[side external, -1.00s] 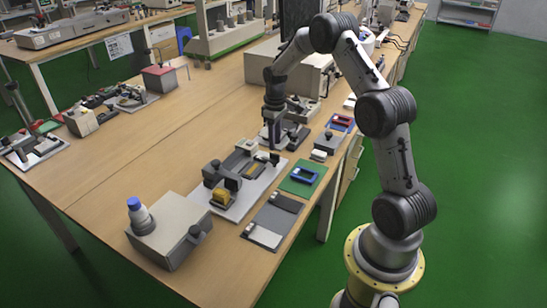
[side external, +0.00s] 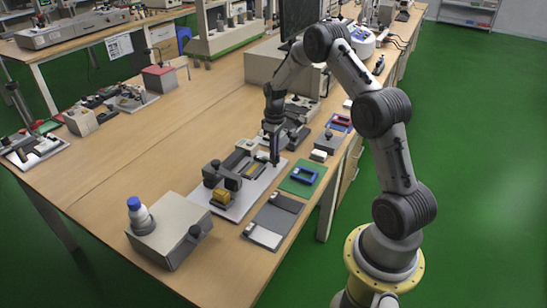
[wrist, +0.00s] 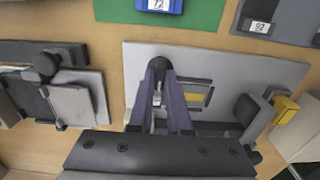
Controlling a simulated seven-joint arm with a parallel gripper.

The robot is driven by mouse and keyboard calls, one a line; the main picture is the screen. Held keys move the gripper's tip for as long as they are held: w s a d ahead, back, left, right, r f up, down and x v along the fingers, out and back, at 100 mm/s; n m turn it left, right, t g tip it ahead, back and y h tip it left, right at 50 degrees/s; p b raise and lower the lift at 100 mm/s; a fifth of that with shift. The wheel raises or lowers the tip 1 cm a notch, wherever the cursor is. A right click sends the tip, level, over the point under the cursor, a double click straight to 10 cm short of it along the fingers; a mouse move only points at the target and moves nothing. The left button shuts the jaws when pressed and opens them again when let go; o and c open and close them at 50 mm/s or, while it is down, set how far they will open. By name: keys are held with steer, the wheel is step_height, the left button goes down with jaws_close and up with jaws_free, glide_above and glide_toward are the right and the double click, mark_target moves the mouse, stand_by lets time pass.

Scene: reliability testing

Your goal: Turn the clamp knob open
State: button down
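The black clamp knob (wrist: 158,64) shows between my fingertips in the wrist view, near the edge of a light grey fixture plate (wrist: 225,62). My gripper (wrist: 159,76) points down at the knob, with one finger on each side. I cannot tell whether the fingers press on it or stand just clear. In the side external view my gripper (side external: 275,161) is low over the right edge of the plate (side external: 240,206) and hides the knob. The plate carries dark grey blocks (side external: 220,175) and a yellow block (side external: 221,196).
A green mat with a blue frame (side external: 304,175) lies right of the plate. A dark grey panel (side external: 275,218) lies in front of it. A grey box with a blue-capped bottle (side external: 140,213) stands front left. Another fixture (wrist: 60,90) is close by. The table's left middle is clear.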

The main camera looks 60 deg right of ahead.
steer(key=shift+m, duration=2.2)
steer(key=m, duration=0.8)
steer(key=shift+m, duration=0.4)
steer(key=shift+d+m, duration=0.1)
steer(key=shift+m, duration=2.3)
steer(key=c, duration=1)
jaws_free()
steer(key=shift+r, duration=0.1)
